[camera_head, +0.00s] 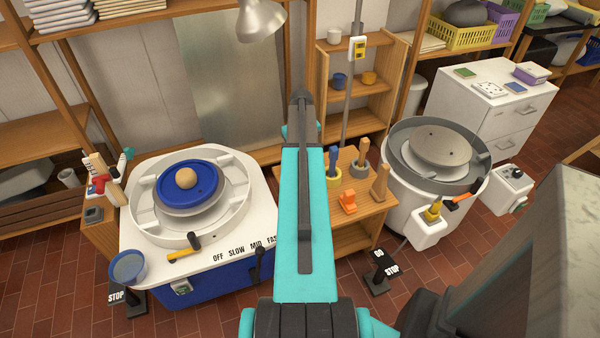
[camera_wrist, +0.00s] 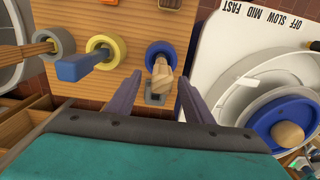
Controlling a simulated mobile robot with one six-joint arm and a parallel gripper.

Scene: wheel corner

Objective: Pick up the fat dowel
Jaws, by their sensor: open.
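In the wrist view a short, thick wooden peg (camera_wrist: 162,72), likely the fat dowel, stands at a blue ring (camera_wrist: 158,50) on the wooden stand (camera_wrist: 125,72). My gripper (camera_wrist: 159,82) is open, its two dark fingers apart on either side of the peg. I see no finger contact with it. A blue peg (camera_wrist: 85,67) stands at a yellow ring (camera_wrist: 103,42), and another wooden peg (camera_wrist: 30,51) at a grey ring (camera_wrist: 62,38). In the head view my arm hides the gripper and the thick peg; the stand (camera_head: 372,212) shows right of the arm.
A white and blue potter's wheel (camera_head: 140,228) with a clay ball (camera_head: 186,178) on a blue disc stands left. A grey wheel (camera_head: 440,150) stands right of the stand. The blue peg (camera_head: 333,160), another wooden peg (camera_head: 381,182) and an orange item (camera_head: 347,202) crowd the stand.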

